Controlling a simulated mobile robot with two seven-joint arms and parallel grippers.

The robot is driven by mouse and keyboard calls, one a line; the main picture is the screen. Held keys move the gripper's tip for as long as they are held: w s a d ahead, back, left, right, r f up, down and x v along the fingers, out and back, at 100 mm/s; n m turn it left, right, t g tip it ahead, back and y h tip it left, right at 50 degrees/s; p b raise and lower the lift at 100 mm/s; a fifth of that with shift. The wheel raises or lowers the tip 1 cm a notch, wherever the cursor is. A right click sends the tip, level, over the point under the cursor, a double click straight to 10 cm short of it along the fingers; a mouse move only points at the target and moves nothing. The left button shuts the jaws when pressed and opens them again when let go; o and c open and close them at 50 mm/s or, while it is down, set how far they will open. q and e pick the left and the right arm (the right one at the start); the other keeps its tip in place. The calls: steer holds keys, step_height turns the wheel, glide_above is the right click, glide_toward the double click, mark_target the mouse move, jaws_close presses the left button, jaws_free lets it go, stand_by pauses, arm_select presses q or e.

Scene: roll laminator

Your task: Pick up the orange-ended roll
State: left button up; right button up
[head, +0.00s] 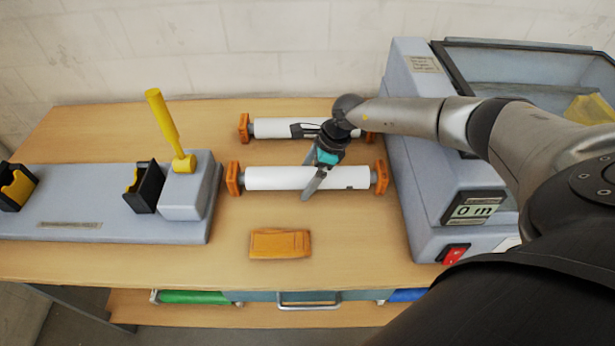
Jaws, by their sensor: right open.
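Two white rolls with orange ends lie on the wooden table. The front roll (270,178) lies across the middle, and the back roll (275,128) lies behind it, partly hidden by my right wrist. My right gripper (307,178) is open above the front roll, near its middle. One finger shows in front of the white surface and the other toward its far side. I cannot tell whether they touch the roll. My left gripper is not in view.
A grey laminator (425,170) with a "0 m" display stands at the right. A grey stand (100,205) with a yellow lever (163,125) is at the left. An orange block (280,244) lies in front of the rolls. Bare table surrounds the block.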

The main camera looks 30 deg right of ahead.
jaws_close()
steer(key=shift+w+r, duration=0.1)
steer(key=shift+r, duration=0.05)
stand_by(0.9)
